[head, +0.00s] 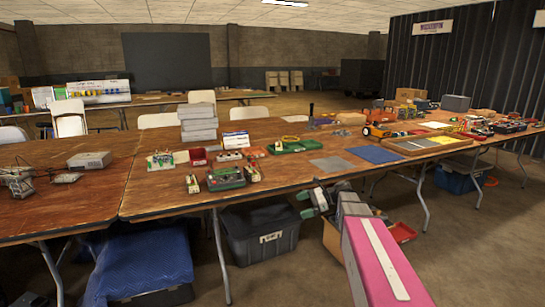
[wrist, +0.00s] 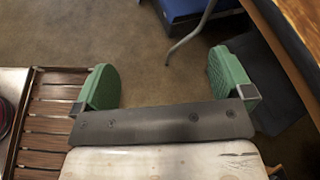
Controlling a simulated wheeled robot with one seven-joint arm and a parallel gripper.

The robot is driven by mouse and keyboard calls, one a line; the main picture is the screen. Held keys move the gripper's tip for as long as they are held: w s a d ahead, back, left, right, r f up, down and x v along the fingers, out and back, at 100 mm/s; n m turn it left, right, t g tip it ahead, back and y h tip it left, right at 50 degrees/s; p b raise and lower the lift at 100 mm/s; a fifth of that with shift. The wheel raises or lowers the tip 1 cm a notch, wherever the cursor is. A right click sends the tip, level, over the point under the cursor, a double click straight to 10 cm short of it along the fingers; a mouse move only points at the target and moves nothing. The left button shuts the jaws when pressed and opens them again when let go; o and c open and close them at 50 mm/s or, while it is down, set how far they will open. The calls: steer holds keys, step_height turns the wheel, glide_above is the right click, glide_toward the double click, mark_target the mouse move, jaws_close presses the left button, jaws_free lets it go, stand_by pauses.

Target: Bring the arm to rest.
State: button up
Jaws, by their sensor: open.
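My gripper (head: 305,204) is in front of the long wooden table, below the level of its top, in the head view. My pink and grey arm runs from it to the lower right. In the wrist view my gripper (wrist: 167,84) has its two green fingers wide apart. Nothing is between them but a view of the brown floor. I see no contact between the fingers and any object.
The wooden table (head: 150,195) stands close ahead, with a green tray (head: 226,180) and other small items on it. Under it are a dark bin (head: 268,237) and a blue-covered box (head: 145,268). A slatted brown object (wrist: 45,115) is left of the fingers.

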steer(key=s+d+f+n+h, duration=0.2)
steer(key=s+f+n+h, duration=0.4)
steer(key=s+f+n, duration=0.1)
steer(key=s+d+f+n+h, duration=0.3)
steer(key=s+f+n+h, duration=0.4)
steer(key=s, duration=0.5)
steer(key=shift+d+f, duration=0.15)
steer(key=shift+f, duration=0.7)
